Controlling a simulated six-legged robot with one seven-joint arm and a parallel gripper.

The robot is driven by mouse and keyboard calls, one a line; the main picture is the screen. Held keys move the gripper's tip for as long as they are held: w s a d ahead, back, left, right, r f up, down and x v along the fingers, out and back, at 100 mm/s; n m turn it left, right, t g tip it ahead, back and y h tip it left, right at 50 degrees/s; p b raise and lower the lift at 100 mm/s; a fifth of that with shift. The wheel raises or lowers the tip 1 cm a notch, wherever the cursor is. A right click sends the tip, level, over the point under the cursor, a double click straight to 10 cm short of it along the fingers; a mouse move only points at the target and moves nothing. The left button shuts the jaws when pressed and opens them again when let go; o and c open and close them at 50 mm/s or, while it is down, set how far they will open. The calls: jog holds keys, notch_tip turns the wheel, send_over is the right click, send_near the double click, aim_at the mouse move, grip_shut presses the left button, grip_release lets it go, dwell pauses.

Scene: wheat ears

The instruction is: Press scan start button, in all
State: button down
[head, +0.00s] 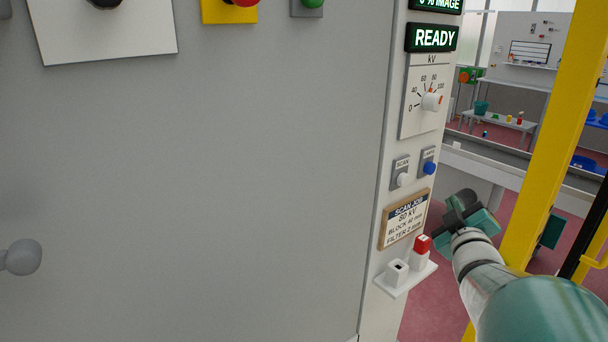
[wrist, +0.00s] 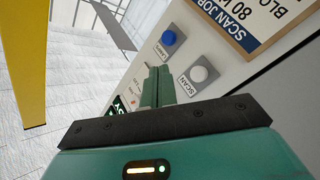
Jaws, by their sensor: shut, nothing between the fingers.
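The white scan button (head: 402,180) sits on a grey plate labelled SCAN on the narrow panel of the cabinet. It also shows in the wrist view (wrist: 199,74), right of my fingertips. My gripper (head: 455,212) is shut and empty, to the right of the panel and a little lower than the button in the head view. In the wrist view its closed fingers (wrist: 158,84) appear between the scan button and the blue button (wrist: 168,37). I see no contact with the scan button, though the exact gap to the panel is unclear.
A green READY display (head: 432,38) and a kV dial (head: 431,102) are above the buttons. A scan job card (head: 406,219) and a small shelf (head: 407,279) with a red-topped block (head: 421,252) are below. A yellow post (head: 545,140) stands at right.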

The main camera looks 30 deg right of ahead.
aim_at(409, 179)
jog(key=w+a, duration=0.1)
jog(key=w, duration=0.7)
jog(key=shift+w, duration=0.4)
dwell(1.7)
jog(key=shift+w, duration=0.45)
jog(key=shift+w+a, duration=0.1)
jog(key=shift+w, duration=0.45)
dwell(0.7)
dwell(0.3)
jog(key=shift+s, duration=1)
jog(key=shift+s, duration=0.1)
jog(key=shift+s+d, duration=0.15)
jog(key=shift+s, duration=1.05)
jog(key=shift+s+d, duration=0.15)
jog(key=shift+s, duration=1.05)
